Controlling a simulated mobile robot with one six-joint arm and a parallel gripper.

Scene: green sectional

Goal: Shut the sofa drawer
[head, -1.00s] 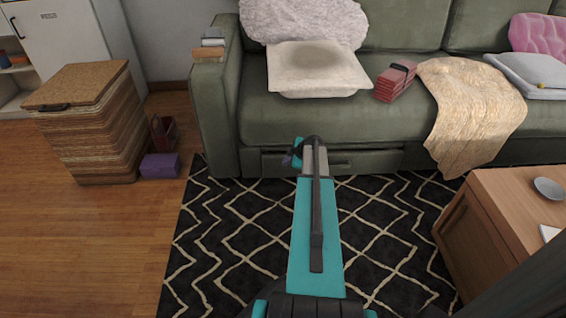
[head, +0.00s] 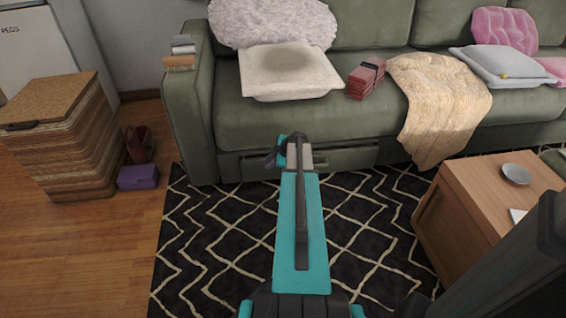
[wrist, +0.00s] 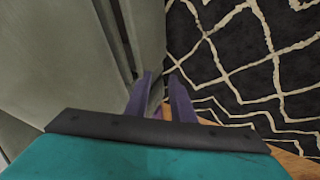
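The green sofa (head: 300,115) stands across the back of the head view. Its drawer (head: 350,158) is a low green front panel in the base, under the left seat.
A black patterned rug (head: 215,235) covers the floor before the sofa. A wooden side table (head: 475,215) stands at the right. A stacked brown box (head: 60,135) and a small purple box (head: 138,177) are at the left. A beige blanket (head: 440,100) hangs over the seat edge.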

